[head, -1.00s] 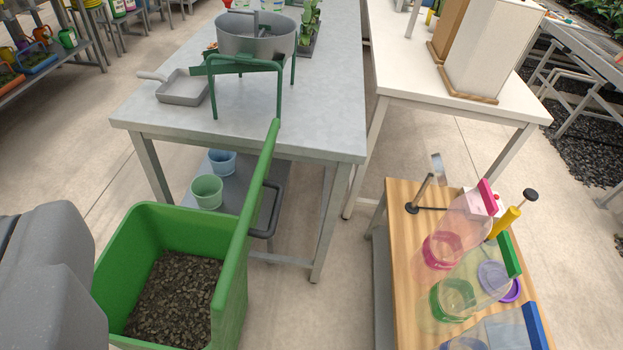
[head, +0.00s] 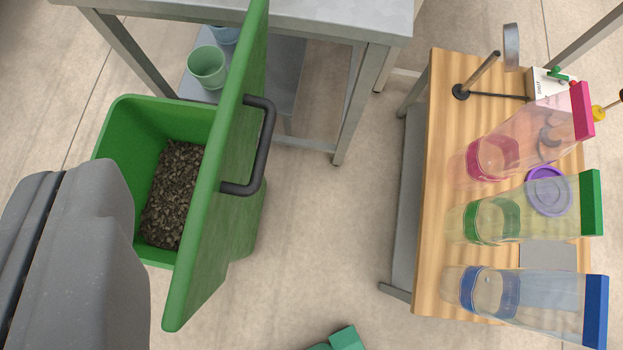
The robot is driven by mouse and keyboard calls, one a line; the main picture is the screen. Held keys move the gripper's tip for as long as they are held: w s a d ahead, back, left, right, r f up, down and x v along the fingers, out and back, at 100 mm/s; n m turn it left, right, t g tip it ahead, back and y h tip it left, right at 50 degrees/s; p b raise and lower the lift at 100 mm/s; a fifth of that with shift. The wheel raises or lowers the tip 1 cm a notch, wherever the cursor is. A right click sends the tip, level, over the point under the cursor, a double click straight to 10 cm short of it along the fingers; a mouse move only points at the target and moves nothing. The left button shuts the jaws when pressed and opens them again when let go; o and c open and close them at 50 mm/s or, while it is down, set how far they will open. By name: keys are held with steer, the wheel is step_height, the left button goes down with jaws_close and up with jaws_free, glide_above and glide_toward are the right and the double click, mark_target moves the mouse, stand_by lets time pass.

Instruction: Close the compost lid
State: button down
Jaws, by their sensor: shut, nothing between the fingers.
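The compost bin (head: 120,128) is a green open-topped box at the left. Dark compost (head: 172,195) lies in it. Its green lid (head: 214,200) stands open, raised steeply along the bin's right side. A black bar handle (head: 262,150) sits on the lid's outer face, turned to the right. A large grey part of my own body covers the bin's lower left. My gripper's fingers are not in view, and nothing is seen touching the lid or handle.
A grey metal table (head: 340,18) stands behind the bin, with a pale green pot (head: 207,66) on its lower shelf. A wooden bench (head: 438,150) with clear containers stands at the right. Open floor (head: 330,230) lies between bin and bench. A teal object (head: 342,340) shows at the bottom edge.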

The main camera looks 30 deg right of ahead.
steer(key=d+f+m+g+y+p, duration=0.1)
steer(key=d+f+m+g+p, duration=0.25)
steer(key=d+f+p, duration=1)
steer(key=w+a+f+b, duration=0.2)
steer(key=w+a+f, duration=0.4)
steer(key=f, duration=0.5)
steer(key=shift+w+b, duration=0.3)
steer(key=shift+w, duration=1)
steer(key=shift+a+g, duration=0.1)
steer(key=shift+g, duration=0.15)
steer(key=shift+r, duration=0.15)
